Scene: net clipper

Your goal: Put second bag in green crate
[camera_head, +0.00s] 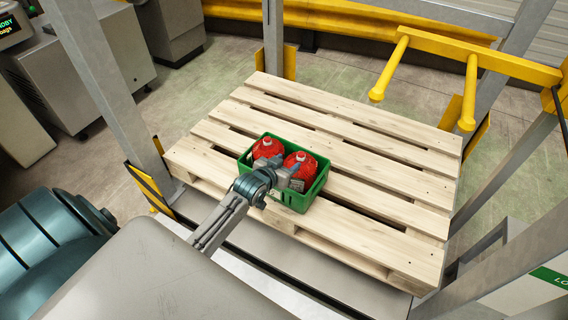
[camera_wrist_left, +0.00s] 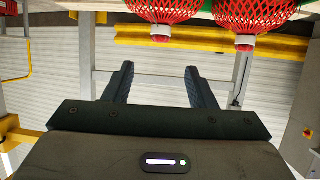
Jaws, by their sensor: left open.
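The green crate (camera_head: 302,202) sits on the wooden pallet. Two red net bags with pale tops stand in it, a left bag (camera_head: 267,148) and a right bag (camera_head: 300,163). My left gripper (camera_head: 290,180) is over the near side of the crate, in front of the bags, and hides part of them. In the left wrist view its two fingers (camera_wrist_left: 157,72) are spread with nothing between them. That view looks upside down, with both bags (camera_wrist_left: 163,10) (camera_wrist_left: 252,14) at the top edge, clear of the fingers. My right gripper is out of view.
The pallet (camera_head: 350,150) is bare around the crate. Metal posts (camera_head: 272,40) and a yellow bar frame (camera_head: 475,60) stand around it. Grey machine cabinets (camera_head: 95,60) are at the upper left.

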